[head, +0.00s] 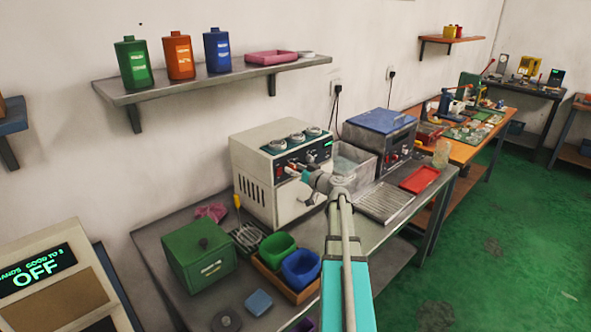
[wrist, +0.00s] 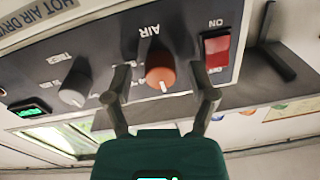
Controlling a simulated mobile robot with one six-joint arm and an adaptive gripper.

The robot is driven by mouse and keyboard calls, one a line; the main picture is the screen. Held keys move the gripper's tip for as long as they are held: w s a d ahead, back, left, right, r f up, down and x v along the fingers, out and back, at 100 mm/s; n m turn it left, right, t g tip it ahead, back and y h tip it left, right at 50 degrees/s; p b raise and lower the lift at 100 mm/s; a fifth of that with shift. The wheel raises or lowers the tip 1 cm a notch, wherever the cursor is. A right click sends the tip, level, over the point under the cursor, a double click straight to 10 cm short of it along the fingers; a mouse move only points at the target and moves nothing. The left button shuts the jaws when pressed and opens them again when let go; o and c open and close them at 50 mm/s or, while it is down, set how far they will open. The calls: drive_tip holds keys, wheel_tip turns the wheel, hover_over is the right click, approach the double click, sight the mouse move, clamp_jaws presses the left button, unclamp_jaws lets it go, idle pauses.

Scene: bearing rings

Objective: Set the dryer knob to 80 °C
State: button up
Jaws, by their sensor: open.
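The dryer is a cream box (head: 258,186) with a dark front panel, standing on the metal bench. In the wrist view its panel (wrist: 185,20) appears upside down. The orange knob is marked AIR. My gripper (wrist: 161,92) is open, with one finger on each side of the orange AIR knob; contact cannot be told. In the head view my gripper (head: 298,172) is at the dryer's front.
A red switch (wrist: 216,50) marked ON is right of the orange knob, near my right finger. A small green display (wrist: 30,108) is at left. A blue-topped machine (head: 380,130) stands right of the dryer. A green box (head: 199,257) and bins are in front.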

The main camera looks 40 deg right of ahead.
clamp_jaws()
drive_tip(key=shift+d, duration=0.15)
